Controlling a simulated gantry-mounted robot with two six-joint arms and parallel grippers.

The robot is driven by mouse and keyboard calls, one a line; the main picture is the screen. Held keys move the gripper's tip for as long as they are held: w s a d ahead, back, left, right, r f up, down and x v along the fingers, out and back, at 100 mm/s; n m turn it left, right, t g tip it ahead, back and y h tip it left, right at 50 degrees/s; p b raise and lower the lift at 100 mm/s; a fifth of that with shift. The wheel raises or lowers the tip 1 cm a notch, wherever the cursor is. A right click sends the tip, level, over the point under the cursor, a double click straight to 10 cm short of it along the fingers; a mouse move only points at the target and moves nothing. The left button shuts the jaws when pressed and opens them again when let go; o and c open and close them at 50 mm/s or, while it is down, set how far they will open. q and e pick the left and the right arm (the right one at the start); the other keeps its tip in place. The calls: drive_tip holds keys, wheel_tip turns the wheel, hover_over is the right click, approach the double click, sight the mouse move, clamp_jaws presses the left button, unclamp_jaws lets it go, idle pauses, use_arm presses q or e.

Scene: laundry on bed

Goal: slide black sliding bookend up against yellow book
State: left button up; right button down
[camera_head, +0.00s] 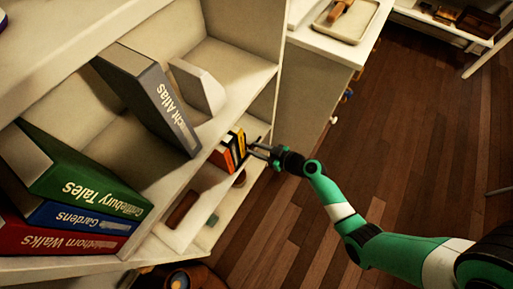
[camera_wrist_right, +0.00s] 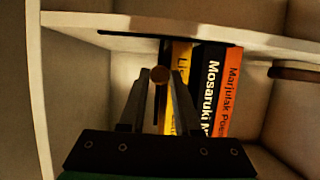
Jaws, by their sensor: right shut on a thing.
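The yellow book (camera_wrist_right: 181,56) stands upright on a shelf in the right wrist view, left of a black book (camera_wrist_right: 210,75) and an orange book (camera_wrist_right: 229,88). It also shows in the head view (camera_head: 240,137). The black sliding bookend (camera_wrist_right: 165,48) is a thin dark upright plate just left of the yellow book. I cannot tell whether they touch. My right gripper (camera_wrist_right: 158,76) is shut on the bookend's round brown knob. In the head view, the right gripper (camera_head: 260,151) reaches the shelf's open side. The fingers hide part of the bookend. My left gripper is not in view.
The shelf board (camera_wrist_right: 110,22) runs close above the books, with a dark rail under it. In the head view, a grey book (camera_head: 152,95) leans above, and green, blue and red books (camera_head: 85,190) lie stacked left. The wooden floor (camera_head: 400,130) is open at right.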

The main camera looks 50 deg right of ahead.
drive_tip(key=shift+s+a, duration=0.1)
drive_tip(key=shift+a, duration=0.35)
drive_tip(key=c, duration=0.6)
unclamp_jaws()
drive_tip(key=p+v, duration=0.3)
drive_tip(key=v, duration=0.8)
drive_tip(key=shift+s, duration=0.3)
drive_tip(key=shift+d+r, duration=0.1)
